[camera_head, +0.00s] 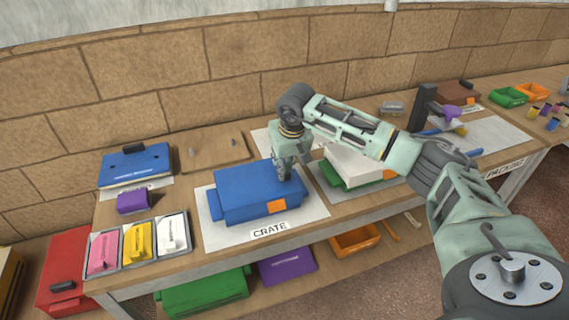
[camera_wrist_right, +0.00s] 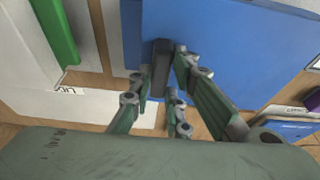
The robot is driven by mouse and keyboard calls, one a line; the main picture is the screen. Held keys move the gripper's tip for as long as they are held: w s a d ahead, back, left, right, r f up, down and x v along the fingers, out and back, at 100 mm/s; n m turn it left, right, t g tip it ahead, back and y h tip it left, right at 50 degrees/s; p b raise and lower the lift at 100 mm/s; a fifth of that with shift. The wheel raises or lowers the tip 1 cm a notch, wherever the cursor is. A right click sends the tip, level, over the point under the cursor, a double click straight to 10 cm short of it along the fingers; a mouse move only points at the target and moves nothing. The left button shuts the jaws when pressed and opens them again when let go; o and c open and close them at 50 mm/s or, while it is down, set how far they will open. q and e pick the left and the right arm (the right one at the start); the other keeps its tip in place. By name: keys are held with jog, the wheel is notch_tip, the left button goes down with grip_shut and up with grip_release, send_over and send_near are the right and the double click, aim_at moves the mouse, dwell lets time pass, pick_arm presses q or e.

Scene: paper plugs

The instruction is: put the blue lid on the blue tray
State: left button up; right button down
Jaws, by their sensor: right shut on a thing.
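The blue lid (camera_head: 255,182) is over the blue tray (camera_head: 235,216) on the mat labelled CRATE. The tray has an orange patch on its front and a blue piece sticking out at its left end. I cannot tell whether the lid is fully seated or slightly above the rim. My right gripper (camera_head: 287,175) points down at the lid's right part. In the right wrist view, its fingers (camera_wrist_right: 168,75) are shut on the lid's dark handle (camera_wrist_right: 160,62), and the lid's blue top (camera_wrist_right: 235,50) spreads beyond it. My left gripper is not in view.
A white-topped green tray (camera_head: 355,165) stands close on the right. A blue panel with a black handle (camera_head: 135,165), a purple block (camera_head: 133,201) and small trays with pink, yellow and white items (camera_head: 138,243) are left. A low shelf holds a green box (camera_head: 205,295).

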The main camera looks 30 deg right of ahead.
jog(key=shift+f, duration=0.25)
jog(key=c, duration=1.6)
grip_release()
jog(key=shift+o, duration=0.2)
jog(key=v, duration=1.2)
